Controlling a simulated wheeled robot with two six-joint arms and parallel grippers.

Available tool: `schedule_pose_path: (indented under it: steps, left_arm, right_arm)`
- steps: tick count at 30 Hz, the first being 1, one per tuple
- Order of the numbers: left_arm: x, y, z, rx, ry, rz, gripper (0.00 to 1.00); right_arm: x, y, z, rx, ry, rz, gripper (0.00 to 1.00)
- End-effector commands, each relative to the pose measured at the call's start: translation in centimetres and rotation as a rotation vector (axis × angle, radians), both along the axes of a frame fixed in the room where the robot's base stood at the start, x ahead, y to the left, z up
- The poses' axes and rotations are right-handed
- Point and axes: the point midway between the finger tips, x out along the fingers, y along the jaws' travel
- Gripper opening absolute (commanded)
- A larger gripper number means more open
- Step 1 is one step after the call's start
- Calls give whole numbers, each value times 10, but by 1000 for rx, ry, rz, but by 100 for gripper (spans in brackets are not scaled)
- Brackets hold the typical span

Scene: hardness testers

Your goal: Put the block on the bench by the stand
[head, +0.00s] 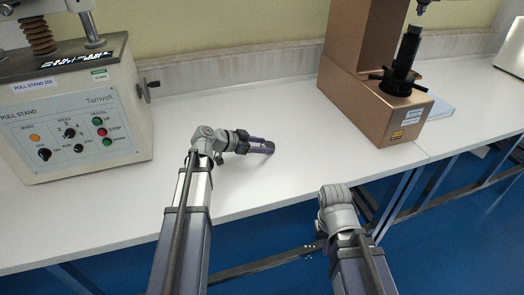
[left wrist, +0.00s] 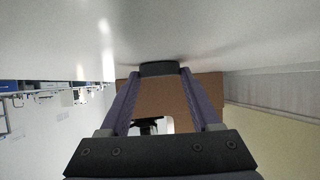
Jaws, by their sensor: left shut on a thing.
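My left gripper (head: 264,147) is low over the white bench, its purple fingers pointing right. It is shut on a small dark block (left wrist: 160,69), held between the fingertips in the left wrist view. In the head view the block (head: 269,148) shows as a dark end at the fingertips, at or just above the bench top; I cannot tell whether it touches. The pull stand (head: 72,115), a cream box with knobs and buttons, stands on the bench at the left, apart from the gripper. My right arm ends at the bench's front edge, its gripper out of sight.
A pale blue flat item (head: 440,108) lies beside the tester. The wall is behind; blue floor (head: 270,235) shows beyond the front edge.

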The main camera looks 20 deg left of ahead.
Motion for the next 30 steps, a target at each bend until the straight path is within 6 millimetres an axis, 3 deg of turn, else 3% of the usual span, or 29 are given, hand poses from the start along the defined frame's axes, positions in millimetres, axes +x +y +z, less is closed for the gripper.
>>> schedule_pose_path:
  steps: [10, 11, 18, 30]
  left_arm:
    - [0, 0, -3, -1, -1, 0, 0]
    - [0, 0, -3, 0, 0, 0, 65]
    - [0, 0, -2, 0, 0, 0, 92]
    - [-4, 4, 7, 0, 0, 2, 94]
  right_arm:
    - [0, 0, -3, 0, 0, 0, 0]
    - [0, 0, -3, 0, 0, 0, 0]
    - [0, 0, -2, 0, 0, 0, 0]
    - [0, 0, 7, 0, 0, 0, 0]
